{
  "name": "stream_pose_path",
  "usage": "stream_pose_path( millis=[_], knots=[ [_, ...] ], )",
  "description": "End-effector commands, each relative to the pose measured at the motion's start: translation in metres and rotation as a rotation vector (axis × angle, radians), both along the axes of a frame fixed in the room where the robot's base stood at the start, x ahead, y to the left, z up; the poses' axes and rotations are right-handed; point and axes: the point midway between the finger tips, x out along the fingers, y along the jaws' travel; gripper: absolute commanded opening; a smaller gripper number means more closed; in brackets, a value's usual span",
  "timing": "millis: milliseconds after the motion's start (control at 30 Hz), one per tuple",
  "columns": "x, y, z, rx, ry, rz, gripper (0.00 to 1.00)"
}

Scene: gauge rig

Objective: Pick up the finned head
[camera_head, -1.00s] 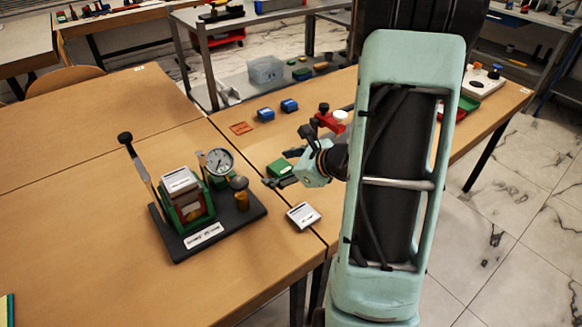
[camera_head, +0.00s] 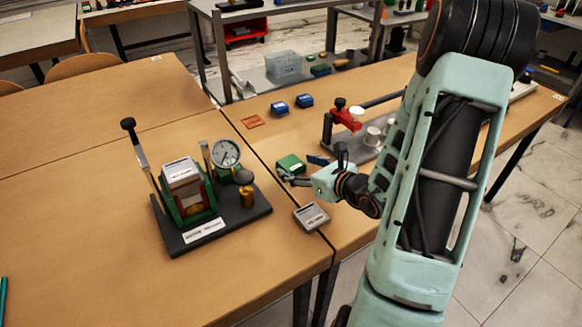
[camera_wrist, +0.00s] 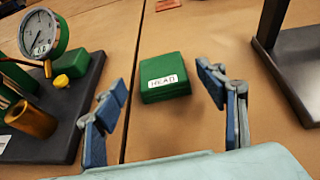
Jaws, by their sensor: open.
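A green block (camera_wrist: 165,77) with a white label reading "HEAD" lies on the wooden table; no fins can be made out on it. It also shows in the head view (camera_head: 290,164). My gripper (camera_wrist: 162,82) is open and empty, its two blue-padded fingers apart, with the block between and beyond the tips in the wrist view. In the head view my gripper (camera_head: 312,165) is just right of the block, and I see no contact. A grey block with a pale label (camera_head: 311,216) lies nearer the table edge.
A dark-based rig (camera_head: 212,226) with a dial gauge (camera_head: 226,154), brass post and lever stands left of the block. A red-clamped stand (camera_head: 348,119) is to the right. Two blue blocks (camera_head: 280,109) and an orange plate (camera_head: 252,121) lie behind.

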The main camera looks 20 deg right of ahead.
Motion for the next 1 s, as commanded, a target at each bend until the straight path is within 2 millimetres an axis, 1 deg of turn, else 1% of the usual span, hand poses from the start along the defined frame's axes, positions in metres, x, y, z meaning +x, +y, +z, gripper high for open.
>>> stream_pose_path(
  millis=[100,233,333,533,567,1000],
  knots=[
    [0.018,0.004,-0.009,0.001,-0.001,0.002,0.65],
    [0.033,0.008,-0.014,0.001,0.000,0.002,0.65],
    [0.038,0.010,-0.016,0.000,0.000,0.001,0.65],
    [0.038,0.010,-0.016,0.000,0.000,0.001,0.65],
    [0.038,0.010,-0.016,0.000,0.000,0.001,0.63],
    [0.038,0.009,-0.016,-0.001,0.000,0.001,0.15]
  ],
)
